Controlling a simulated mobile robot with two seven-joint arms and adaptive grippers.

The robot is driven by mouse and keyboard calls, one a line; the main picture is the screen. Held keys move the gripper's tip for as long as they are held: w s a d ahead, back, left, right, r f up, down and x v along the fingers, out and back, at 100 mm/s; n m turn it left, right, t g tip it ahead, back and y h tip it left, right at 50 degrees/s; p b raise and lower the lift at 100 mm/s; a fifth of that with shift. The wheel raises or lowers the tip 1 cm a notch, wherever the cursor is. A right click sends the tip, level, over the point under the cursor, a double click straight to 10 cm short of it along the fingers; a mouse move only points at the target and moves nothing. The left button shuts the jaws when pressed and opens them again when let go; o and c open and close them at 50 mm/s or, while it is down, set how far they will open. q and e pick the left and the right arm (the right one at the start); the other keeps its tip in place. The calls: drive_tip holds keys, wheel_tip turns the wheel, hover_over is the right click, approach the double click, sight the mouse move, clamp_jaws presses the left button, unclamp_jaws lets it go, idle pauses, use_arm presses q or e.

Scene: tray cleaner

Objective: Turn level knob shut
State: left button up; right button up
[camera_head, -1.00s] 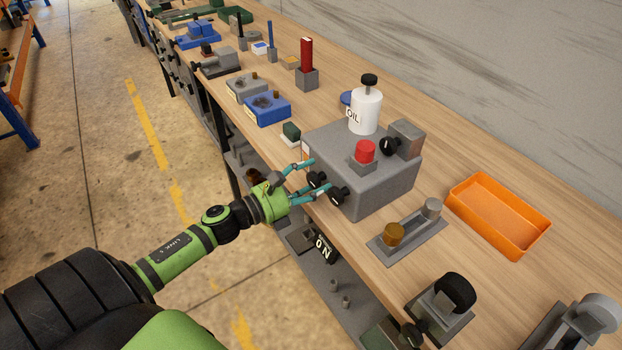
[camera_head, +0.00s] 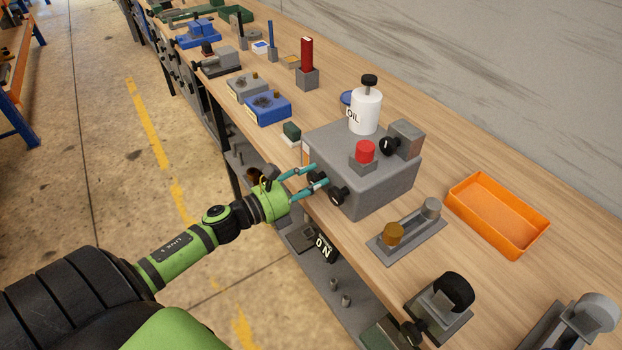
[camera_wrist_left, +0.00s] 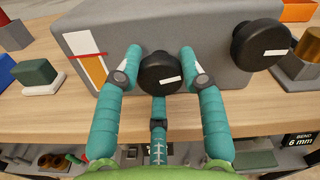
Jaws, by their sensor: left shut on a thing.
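A grey box (camera_head: 380,190) on the bench has two black knobs on its front. The left knob (camera_wrist_left: 160,74), beside a white and orange level gauge (camera_wrist_left: 86,57) with a red line, carries a white mark that lies almost horizontal, slightly tilted. My left gripper (camera_head: 319,176) is shut on this knob, with one teal finger on each side of it in the left wrist view. The right knob (camera_head: 338,195) is free, just right of the fingers; its white mark is also slightly tilted. My right gripper is not in view.
On top of the box stand a white oil bottle (camera_head: 365,112), a red button (camera_head: 365,151) and a grey block with a black knob (camera_head: 404,139). An orange tray (camera_head: 476,222) lies to the right. A small green block (camera_head: 291,131) sits left of the box.

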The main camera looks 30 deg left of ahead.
use_arm(q)
drive_tip(key=n+p, duration=0.1)
drive_tip(key=n, duration=0.2)
drive_tip(key=shift+r+n, duration=0.1)
drive_tip(key=shift+n, duration=0.2)
drive_tip(key=n+p, duration=0.1)
drive_tip(key=n, duration=0.2)
drive_tip(key=shift+n, duration=0.3)
drive_tip(key=n+p, duration=0.1)
drive_tip(key=n, duration=0.3)
drive_tip(key=shift+p, duration=0.3)
drive_tip(key=shift+n+p, duration=0.5)
drive_tip(key=shift+n, duration=1.4)
drive_tip(key=o, duration=1.2)
drive_tip(key=shift+c, duration=0.2)
drive_tip(key=v, duration=1.2)
